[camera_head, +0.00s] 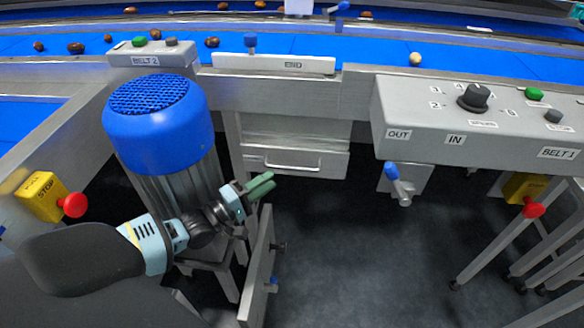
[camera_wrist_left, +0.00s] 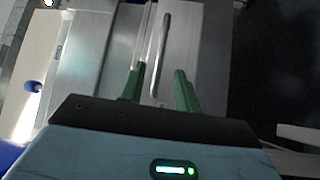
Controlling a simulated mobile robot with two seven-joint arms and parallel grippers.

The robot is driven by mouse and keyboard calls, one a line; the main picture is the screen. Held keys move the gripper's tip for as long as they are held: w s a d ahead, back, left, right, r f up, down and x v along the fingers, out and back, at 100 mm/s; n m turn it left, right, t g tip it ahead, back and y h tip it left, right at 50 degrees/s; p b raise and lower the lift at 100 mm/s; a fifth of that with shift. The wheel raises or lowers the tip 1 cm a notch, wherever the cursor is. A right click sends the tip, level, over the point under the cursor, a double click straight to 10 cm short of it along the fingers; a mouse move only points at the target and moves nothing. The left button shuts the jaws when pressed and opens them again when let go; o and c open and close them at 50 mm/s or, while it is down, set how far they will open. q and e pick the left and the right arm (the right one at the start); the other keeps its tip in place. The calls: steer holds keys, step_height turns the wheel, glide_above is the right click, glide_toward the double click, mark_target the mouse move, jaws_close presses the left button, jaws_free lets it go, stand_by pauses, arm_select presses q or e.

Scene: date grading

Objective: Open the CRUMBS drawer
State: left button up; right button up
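A grey metal drawer front (camera_head: 318,167) with a bar handle (camera_head: 290,163) sits under the belt frame in the head view. It looks shut, and I can read no CRUMBS label on it. My left gripper (camera_head: 262,185) is in front of the drawer, just below and left of the handle. The bar handle (camera_wrist_left: 162,58) shows ahead, lined up with the gap between the fingertips. I see no contact. My right gripper is not in view.
A blue-topped motor (camera_head: 155,130) stands left of the drawer, close to my left arm. A hinged grey panel (camera_head: 262,270) hangs below the gripper. A control box (camera_head: 480,115) and a blue-tipped lever (camera_head: 398,182) are at right. Dark floor (camera_head: 370,260) is open between.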

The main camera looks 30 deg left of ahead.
mark_target(288, 167)
arm_select(q)
steer(key=shift+b+x, duration=0.5)
steer(key=shift+x, duration=3.3)
jaws_close()
